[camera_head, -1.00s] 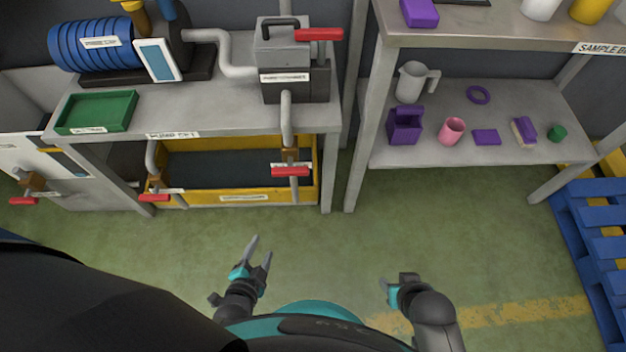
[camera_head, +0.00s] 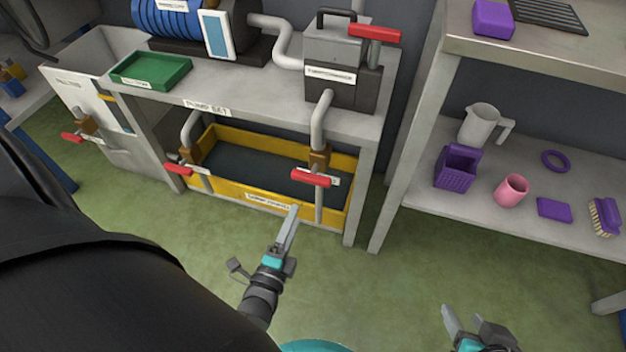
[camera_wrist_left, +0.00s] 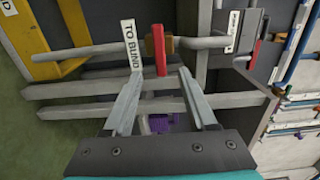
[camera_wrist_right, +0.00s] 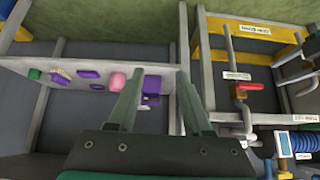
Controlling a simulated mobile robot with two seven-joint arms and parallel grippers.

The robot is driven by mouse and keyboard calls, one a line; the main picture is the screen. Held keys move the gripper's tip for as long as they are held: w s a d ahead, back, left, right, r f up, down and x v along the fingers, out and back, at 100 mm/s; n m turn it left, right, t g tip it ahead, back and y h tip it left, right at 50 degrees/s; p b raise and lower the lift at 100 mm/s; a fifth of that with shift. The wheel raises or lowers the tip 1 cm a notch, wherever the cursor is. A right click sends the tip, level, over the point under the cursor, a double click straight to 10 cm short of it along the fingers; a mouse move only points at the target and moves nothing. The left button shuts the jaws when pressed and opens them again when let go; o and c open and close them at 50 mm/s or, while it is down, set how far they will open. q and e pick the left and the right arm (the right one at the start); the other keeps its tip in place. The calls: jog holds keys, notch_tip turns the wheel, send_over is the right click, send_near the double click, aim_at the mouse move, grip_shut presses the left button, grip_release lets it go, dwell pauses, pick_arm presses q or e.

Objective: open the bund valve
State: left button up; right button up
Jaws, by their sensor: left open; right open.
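The bund valve has a red handle (camera_head: 310,178) on a brown body (camera_head: 319,157) on the right-hand pipe under the pump bench. The handle lies crosswise to the pipe. In the left wrist view a "TO BUND" tag (camera_wrist_left: 128,45) sits beside the red handle (camera_wrist_left: 159,50). My left gripper (camera_head: 290,214) is open and empty, in front of and below the handle. In its wrist view the handle shows between the fingertips, beyond them; contact is not visible. My right gripper (camera_head: 468,322) is open and empty over the floor at lower right.
A yellow bund tray (camera_head: 225,192) stands under the pump bench (camera_head: 270,112). Other red handles are on the left pipe (camera_head: 180,169) and far left (camera_head: 72,137); another red handle (camera_head: 375,33) tops the grey box. A shelf (camera_head: 440,190) with purple items stands right. The floor in front is clear.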

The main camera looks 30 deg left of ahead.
aim_at(310, 183)
pick_arm(q)
jog(key=shift+b+x, duration=1.25)
jog(key=shift+x, duration=2.75)
jog(key=shift+b+x, duration=0.5)
jog(key=shift+x, duration=0.85)
jog(key=shift+b+x, duration=0.5)
jog(key=shift+x, duration=0.7)
pick_arm(e)
jog(key=w+a+r+t+y, duration=0.1)
jog(key=a+r+t+y, duration=0.2)
jog(key=a+t, duration=0.4)
jog(key=shift+w+a+m+t+y, duration=0.2)
jog(key=shift+w+m+t+y, duration=0.15)
jog(key=shift+t+y, duration=0.15)
pick_arm(q)
jog(key=shift+d, duration=0.1)
grip_shut()
